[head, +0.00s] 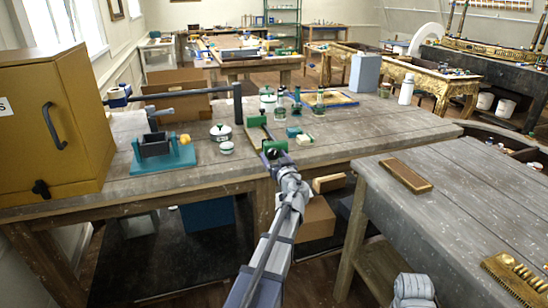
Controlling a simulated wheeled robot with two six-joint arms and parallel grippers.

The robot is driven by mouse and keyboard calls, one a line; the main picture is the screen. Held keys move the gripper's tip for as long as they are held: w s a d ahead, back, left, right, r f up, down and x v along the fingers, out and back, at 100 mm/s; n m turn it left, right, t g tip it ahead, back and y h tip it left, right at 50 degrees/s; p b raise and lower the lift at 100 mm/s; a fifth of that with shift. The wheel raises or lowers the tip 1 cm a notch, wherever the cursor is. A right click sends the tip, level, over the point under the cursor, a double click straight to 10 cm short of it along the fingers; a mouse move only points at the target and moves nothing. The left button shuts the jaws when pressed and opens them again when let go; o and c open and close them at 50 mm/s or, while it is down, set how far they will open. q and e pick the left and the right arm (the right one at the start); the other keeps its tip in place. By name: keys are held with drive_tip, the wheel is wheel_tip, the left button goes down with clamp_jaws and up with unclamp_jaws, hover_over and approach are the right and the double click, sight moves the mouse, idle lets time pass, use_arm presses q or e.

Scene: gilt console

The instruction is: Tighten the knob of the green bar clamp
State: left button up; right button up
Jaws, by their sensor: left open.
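The green bar clamp (257,121) lies at the front edge of the grey wooden workbench (340,133), in the middle of the head view. One green jaw is at the back and another green part is at the near end. A dark round part, which looks like the knob, is at the near end. My left gripper (274,154) is open at that near end, around or just beside the knob; I cannot tell which, nor whether it touches. The gripper and arm hide part of the clamp.
A teal-based vise (163,160) and a yellow cabinet (50,125) stand left. A dark upright post (238,104), jars and a white lidded pot (220,132) stand near the clamp. A second bench (450,205) with a brown block (405,175) is at right.

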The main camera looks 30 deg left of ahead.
use_arm(q)
drive_tip(key=shift+c, duration=0.2)
clamp_jaws()
idle(0.3)
drive_tip(key=m, duration=0.3)
drive_tip(key=shift+s+m, duration=0.1)
drive_tip(key=shift+m, duration=1.9)
